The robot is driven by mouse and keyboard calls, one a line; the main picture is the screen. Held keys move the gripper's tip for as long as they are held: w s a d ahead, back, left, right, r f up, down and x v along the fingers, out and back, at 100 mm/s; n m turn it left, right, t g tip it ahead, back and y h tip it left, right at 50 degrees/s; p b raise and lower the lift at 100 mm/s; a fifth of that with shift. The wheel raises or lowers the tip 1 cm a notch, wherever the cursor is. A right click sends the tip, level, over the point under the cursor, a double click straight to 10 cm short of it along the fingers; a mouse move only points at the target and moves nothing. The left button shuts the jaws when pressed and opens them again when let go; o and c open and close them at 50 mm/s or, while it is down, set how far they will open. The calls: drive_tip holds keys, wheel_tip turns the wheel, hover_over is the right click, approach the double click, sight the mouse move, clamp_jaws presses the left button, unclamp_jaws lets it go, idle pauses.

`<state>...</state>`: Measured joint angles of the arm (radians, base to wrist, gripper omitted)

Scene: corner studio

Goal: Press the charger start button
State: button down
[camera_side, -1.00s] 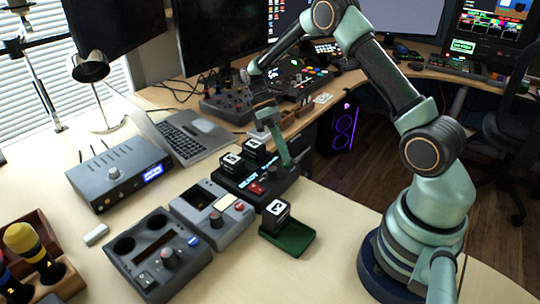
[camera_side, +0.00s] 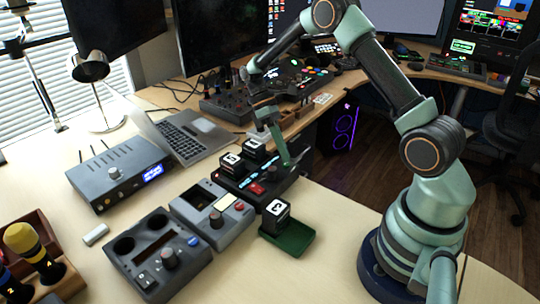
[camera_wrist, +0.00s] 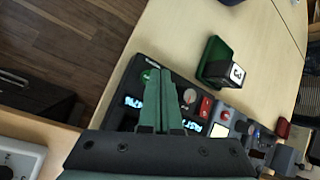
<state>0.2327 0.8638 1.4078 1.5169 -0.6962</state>
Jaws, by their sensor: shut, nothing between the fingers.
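The black charger (camera_side: 262,198) sits on the table with lit displays and two numbered battery blocks (camera_side: 230,165) in it. In the wrist view the charger (camera_wrist: 136,84) shows a round green button (camera_wrist: 147,76), a metal knob (camera_wrist: 190,96) and a red switch (camera_wrist: 206,106). My gripper (camera_wrist: 160,73) is shut and empty, pointing down over the charger, with its tips just right of the green button. In the side view my gripper (camera_side: 286,163) reaches the charger's far right end. I cannot tell whether the tips touch it. The fingers hide part of the displays.
A green tray (camera_side: 297,243) with a block marked 3 (camera_side: 276,212) is in front of the charger. A grey tester (camera_side: 205,228) and a dark knobbed box (camera_side: 140,262) stand to its left. A laptop (camera_side: 180,138) is behind. Bare table lies front right.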

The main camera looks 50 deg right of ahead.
drive_tip(key=shift+r, duration=3)
drive_tip(key=shift+r, duration=0.1)
wheel_tip(320, 180, up, 8)
drive_tip(key=f+m+t+h, duration=0.1)
drive_tip(key=m+t, duration=0.1)
drive_tip(key=t, duration=0.3)
hover_over(282, 163)
drive_tip(key=s+a, duration=0.2)
drive_tip(key=a, duration=0.1)
drive_tip(key=s+a+r+m+t, duration=0.3)
drive_tip(key=s+a+r+t, duration=0.2)
drive_tip(key=t, duration=0.2)
drive_tip(key=shift+s+t+h, duration=0.2)
drive_tip(key=shift+t+h, duration=0.1)
drive_tip(key=shift+t, duration=0.1)
drive_tip(key=shift+r, duration=0.1)
